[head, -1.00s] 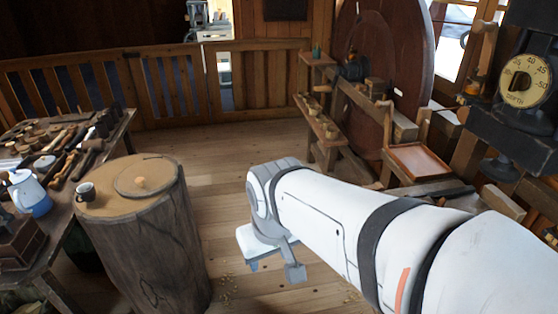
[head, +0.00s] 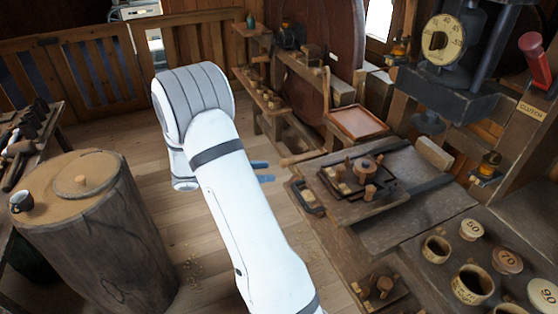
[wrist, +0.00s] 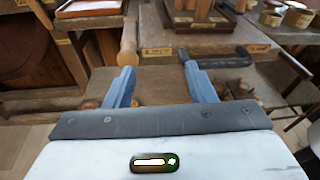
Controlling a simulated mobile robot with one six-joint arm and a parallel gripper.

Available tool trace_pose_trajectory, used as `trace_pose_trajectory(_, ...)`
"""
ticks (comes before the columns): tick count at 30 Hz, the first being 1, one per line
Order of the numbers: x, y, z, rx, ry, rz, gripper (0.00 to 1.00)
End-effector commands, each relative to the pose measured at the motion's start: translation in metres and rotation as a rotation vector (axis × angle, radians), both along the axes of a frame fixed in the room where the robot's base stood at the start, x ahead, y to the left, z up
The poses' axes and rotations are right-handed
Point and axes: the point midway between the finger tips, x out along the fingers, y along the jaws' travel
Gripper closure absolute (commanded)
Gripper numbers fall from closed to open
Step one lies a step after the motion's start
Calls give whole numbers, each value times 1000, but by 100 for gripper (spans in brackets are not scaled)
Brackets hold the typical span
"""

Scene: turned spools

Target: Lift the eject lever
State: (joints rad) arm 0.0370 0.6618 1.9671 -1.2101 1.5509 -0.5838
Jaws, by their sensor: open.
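My gripper (head: 268,172) is open and empty, its two blue fingers pointing right toward the bench edge. In the wrist view my gripper (wrist: 158,70) shows a clear gap between the fingertips. A pale wooden handle (wrist: 128,42) stands out from the bench front just beyond the left finger; in the head view it also shows (head: 302,157). A dark bar handle (wrist: 222,59) lies beyond the right finger, and in the head view it sits below the wooden one (head: 311,203). Neither is held.
A tray of turned pieces (head: 349,190) sits on the bench.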

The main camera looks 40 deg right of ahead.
Motion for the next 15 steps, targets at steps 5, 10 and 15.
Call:
trace_pose_trajectory(5,27,-10,-23,-100,160,92,50)
trace_pose_trajectory(10,36,-16,-29,-136,212,124,50)
trace_pose_trajectory(15,31,-38,-28,-137,215,125,50)
